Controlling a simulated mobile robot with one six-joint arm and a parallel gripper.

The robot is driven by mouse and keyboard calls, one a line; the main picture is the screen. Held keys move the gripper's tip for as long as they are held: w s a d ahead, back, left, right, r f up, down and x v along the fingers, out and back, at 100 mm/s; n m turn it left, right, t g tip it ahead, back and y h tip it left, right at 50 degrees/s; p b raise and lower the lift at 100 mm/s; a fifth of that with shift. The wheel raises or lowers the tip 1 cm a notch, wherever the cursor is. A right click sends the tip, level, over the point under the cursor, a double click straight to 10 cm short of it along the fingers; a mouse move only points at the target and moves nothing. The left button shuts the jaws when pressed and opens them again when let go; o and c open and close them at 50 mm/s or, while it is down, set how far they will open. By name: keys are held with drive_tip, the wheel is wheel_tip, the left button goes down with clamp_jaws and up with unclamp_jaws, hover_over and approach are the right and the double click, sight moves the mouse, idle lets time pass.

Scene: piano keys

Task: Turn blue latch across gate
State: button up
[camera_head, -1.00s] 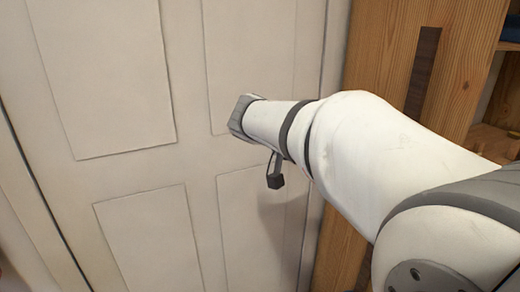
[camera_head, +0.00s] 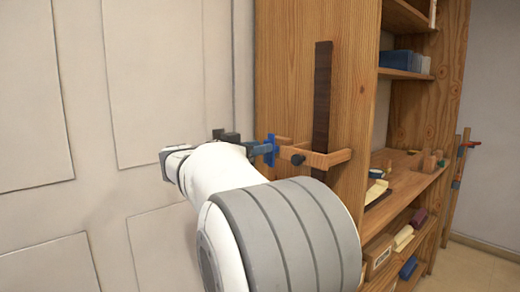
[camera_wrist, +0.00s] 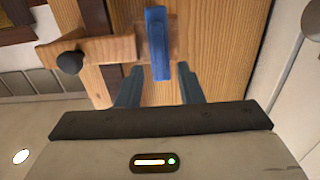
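The blue latch (camera_head: 270,150) shows in the head view at the side of a wooden cabinet, by a short wooden block. In the wrist view the blue latch (camera_wrist: 158,45) is upright against the wood, at the right end of a wooden bar (camera_wrist: 105,48) with a dark round knob (camera_wrist: 69,62). The wooden bar (camera_head: 328,158) also shows in the head view, crossing the foot of a dark vertical strip. My gripper (camera_wrist: 160,72) is open, its two blue-grey fingers apart. The latch's lower end lies between the fingertips in the picture; contact cannot be told.
A white panelled door (camera_head: 60,100) stands left of and behind my arm. The wooden cabinet (camera_head: 285,90) has open shelves on its right with blue boxes (camera_head: 405,62) and several small items. Clear floor (camera_head: 480,270) shows at the lower right.

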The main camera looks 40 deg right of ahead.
drive_tip(key=shift+w+d, duration=0.1)
drive_tip(key=shift+d, duration=0.8)
drive_tip(key=shift+c, duration=0.4)
clamp_jaws()
drive_tip(key=shift+f+n, duration=0.1)
drive_tip(key=shift+n, duration=0.3)
drive_tip(key=shift+w+f+n+p, duration=0.2)
drive_tip(key=shift+w+f+n, duration=0.05)
drive_tip(key=shift+n, duration=2.6)
drive_tip(key=shift+w+f+n+p, duration=0.2)
drive_tip(key=shift+w+n, duration=0.1)
drive_tip(key=shift+n, duration=2.6)
drive_tip(key=shift+w+f+n+p, duration=0.2)
drive_tip(key=shift+w+f+n, duration=0.05)
drive_tip(key=shift+n, duration=2.6)
drive_tip(key=shift+f, duration=0.1)
